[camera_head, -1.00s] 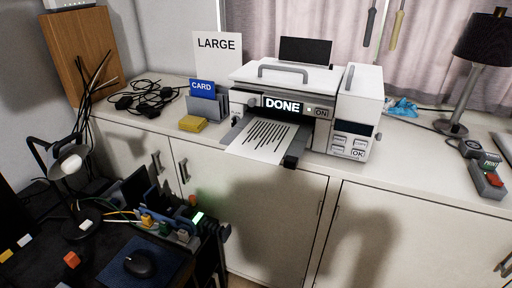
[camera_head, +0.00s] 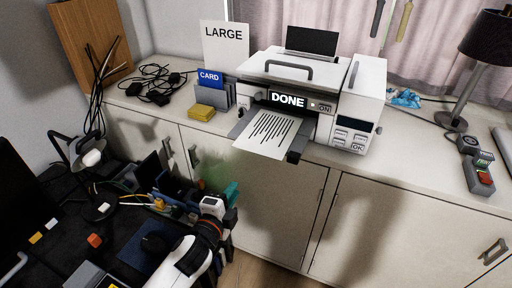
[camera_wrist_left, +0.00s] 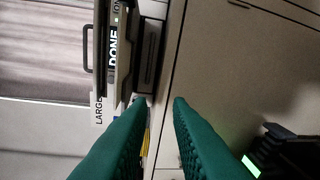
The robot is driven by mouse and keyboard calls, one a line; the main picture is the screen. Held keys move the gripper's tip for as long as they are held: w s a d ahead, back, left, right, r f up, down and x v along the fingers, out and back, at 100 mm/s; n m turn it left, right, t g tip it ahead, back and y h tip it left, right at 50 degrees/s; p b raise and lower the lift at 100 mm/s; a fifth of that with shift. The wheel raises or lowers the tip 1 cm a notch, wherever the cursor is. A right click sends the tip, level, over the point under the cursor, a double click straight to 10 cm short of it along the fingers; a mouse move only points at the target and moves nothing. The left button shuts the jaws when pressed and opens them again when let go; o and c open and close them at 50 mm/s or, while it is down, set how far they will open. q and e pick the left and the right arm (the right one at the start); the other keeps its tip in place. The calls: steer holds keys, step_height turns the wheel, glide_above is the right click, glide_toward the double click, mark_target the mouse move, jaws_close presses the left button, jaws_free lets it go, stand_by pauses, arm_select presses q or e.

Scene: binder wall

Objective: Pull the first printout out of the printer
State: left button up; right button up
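The white printer (camera_head: 305,95) stands on the cabinet top, and its display reads DONE. A printout (camera_head: 268,134) with black slanted lines lies on its dark output tray, its near end over the counter's front edge. My left gripper (camera_head: 228,192) has teal fingers and is below and to the left of the printout, in front of the cabinet doors, apart from it. In the left wrist view its fingers (camera_wrist_left: 160,102) are spread with nothing between them, and the printer (camera_wrist_left: 112,40) shows sideways at upper left. My right gripper is not in view.
A LARGE sign (camera_head: 225,45), a blue CARD holder (camera_head: 212,85) and a yellow pad (camera_head: 201,112) stand left of the printer. A lamp (camera_head: 480,60) stands at right.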

arm_select(q)
step_height(320, 180, up, 5)
steer(key=d+m+t+h, duration=0.1)
steer(key=d+m+h, duration=0.1)
steer(key=b+x, duration=0.2)
steer(key=x, duration=0.8)
steer(key=shift+a+m, duration=0.2)
steer(key=shift+m, duration=0.1)
steer(key=shift+c, duration=0.6)
jaws_close()
